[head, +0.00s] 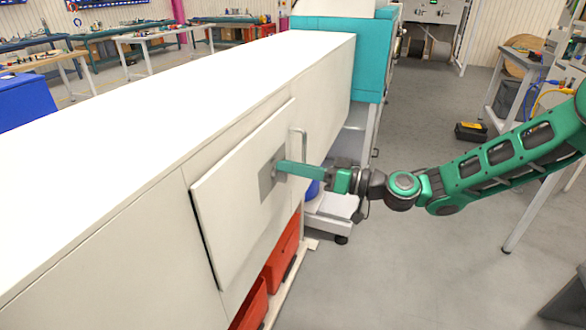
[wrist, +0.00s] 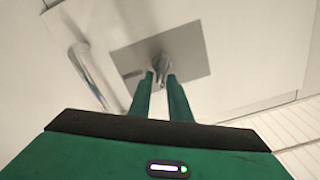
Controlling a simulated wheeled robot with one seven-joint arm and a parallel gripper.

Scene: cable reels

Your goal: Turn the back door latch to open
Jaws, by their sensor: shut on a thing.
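The back door (head: 225,195) is a white panel on the side of a long white cabinet. It stands a little proud of the cabinet face, with a dark gap along its left edge. A grey square plate (head: 267,184) is on the door, and it fills the centre of the wrist view (wrist: 192,50). The small grey latch (wrist: 161,62) sits on this plate. My gripper (head: 281,167) reaches the plate from the right; its green fingers (wrist: 160,78) are shut on the latch. The fingers hide part of the latch, so its exact angle is unclear.
A grey bar handle (head: 304,145) stands right of the plate, and also shows in the wrist view (wrist: 88,72). Red bins (head: 283,255) sit under the cabinet. A teal machine (head: 370,55) stands behind. Open grey floor (head: 420,270) lies to the right.

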